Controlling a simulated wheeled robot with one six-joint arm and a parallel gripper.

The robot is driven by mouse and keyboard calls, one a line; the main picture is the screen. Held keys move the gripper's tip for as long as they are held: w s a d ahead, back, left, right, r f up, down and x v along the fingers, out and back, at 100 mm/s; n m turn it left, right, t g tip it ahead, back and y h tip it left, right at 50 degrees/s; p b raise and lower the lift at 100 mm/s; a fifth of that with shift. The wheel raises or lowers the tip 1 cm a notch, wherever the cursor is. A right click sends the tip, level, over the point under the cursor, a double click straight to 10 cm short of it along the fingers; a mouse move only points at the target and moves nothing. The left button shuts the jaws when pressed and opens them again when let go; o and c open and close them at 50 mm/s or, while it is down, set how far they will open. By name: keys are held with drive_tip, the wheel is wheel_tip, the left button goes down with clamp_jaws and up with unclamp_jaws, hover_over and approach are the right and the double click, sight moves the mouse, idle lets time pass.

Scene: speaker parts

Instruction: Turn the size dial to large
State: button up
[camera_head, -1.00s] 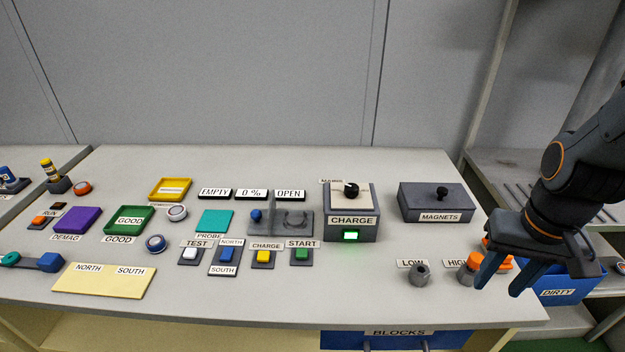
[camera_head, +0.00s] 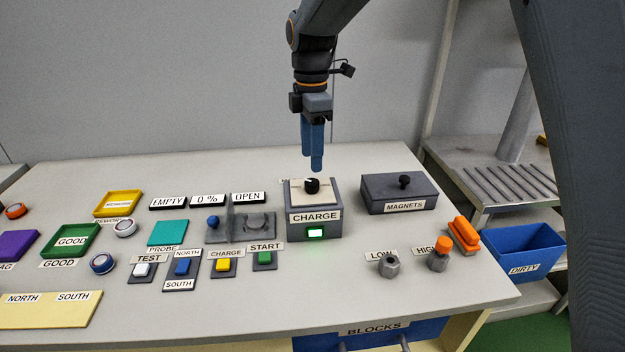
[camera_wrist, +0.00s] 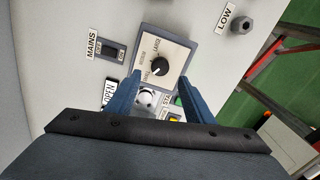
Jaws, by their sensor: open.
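The size dial is a black round knob (camera_head: 312,186) on the cream top plate of the grey CHARGE box (camera_head: 315,228), whose green light is lit. In the wrist view the knob (camera_wrist: 159,67) has a white pointer mark, and printed labels around it include LARGE towards the upper right; the smaller labels are hard to read. The pointer's exact setting is unclear. My gripper (camera_head: 315,168) hangs fingers down just above and behind the dial, apart from it. Its two blue fingers are open and empty, and in the wrist view the gripper (camera_wrist: 153,88) straddles the near side of the plate.
A MAINS switch (camera_wrist: 113,50) lies beside the box. A grey MAGNETS box (camera_head: 400,192) with a black knob stands to its right. LOW (camera_head: 389,265) and HIGH (camera_head: 438,256) posts are at front right. Several buttons and the display signs lie to the left.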

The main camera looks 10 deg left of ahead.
sight(312, 181)
wheel_tip(312, 181, down, 7)
drive_tip(key=shift+f+p, duration=0.2)
drive_tip(key=shift+p, duration=0.55)
drive_tip(key=c, duration=1)
drive_tip(key=shift+c, duration=0.2)
